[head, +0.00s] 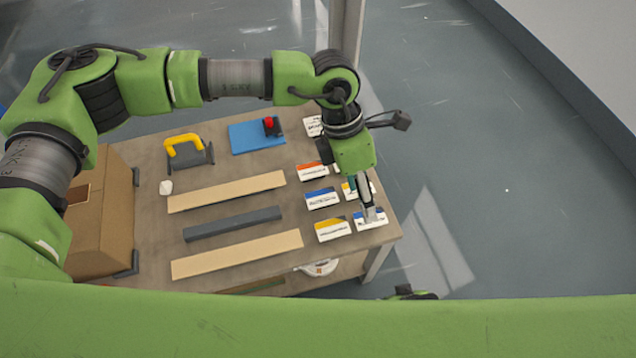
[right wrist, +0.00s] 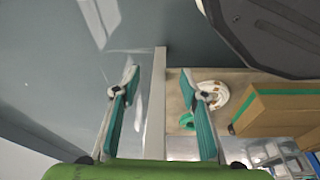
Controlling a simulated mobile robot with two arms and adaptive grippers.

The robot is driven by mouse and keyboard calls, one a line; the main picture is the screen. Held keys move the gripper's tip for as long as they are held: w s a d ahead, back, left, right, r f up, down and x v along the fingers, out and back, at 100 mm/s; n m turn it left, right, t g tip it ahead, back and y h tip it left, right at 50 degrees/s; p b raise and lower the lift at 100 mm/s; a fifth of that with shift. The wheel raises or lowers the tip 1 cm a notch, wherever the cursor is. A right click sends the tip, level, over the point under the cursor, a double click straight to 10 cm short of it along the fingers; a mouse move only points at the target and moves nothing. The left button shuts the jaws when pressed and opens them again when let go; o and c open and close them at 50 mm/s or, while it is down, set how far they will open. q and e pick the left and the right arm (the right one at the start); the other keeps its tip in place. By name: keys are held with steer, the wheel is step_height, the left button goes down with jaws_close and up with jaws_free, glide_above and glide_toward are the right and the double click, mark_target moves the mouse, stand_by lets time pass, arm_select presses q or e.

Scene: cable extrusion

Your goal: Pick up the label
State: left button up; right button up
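Several white labels with coloured bands lie on the right end of the table in the head view. They include an orange-banded label (head: 312,173), a blue-banded label (head: 322,199), a yellow-banded label (head: 333,230) and another blue-banded label (head: 371,222) at the front right corner. My left gripper (head: 368,212) points down at this corner label, its fingertips over or touching it. The fingers partly cover the label, and their gap and contact are unclear. My right gripper (right wrist: 163,85) is open in the right wrist view, with nothing between its fingers, away from the labels.
The table (head: 155,155) also holds two pale strips (head: 228,191), a dark grey bar (head: 232,224), a yellow-handled tool (head: 187,152) and a blue mat (head: 250,137) with a red-topped item. A cardboard box (head: 105,220) stands at the left. Open floor lies right of the table.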

arm_select(q)
steer(key=w+a+r+t+y, duration=0.1)
steer(key=w+a+t+y, duration=0.15)
steer(key=w+a, duration=0.55)
glide_above(321, 197)
steer(key=shift+y, duration=0.25)
steer(key=f, duration=0.7)
steer(key=shift+w+a+f, duration=0.2)
steer(key=shift+w+f, duration=0.05)
steer(key=shift+f, duration=0.1)
steer(key=f, duration=0.5)
steer(key=shift+s+d+b, duration=0.25)
steer(key=shift+s+b, duration=0.05)
steer(key=shift+f, duration=0.35)
arm_select(e)
step_height(321, 197, up, 2)
steer(key=shift+w+a+r, duration=0.1)
steer(key=shift+w, duration=0.05)
steer(key=shift+g, duration=0.3)
arm_select(q)
steer(key=shift+f, duration=0.1)
arm_select(e)
steer(key=shift+w+r, duration=0.15)
steer(key=shift+r, duration=0.1)
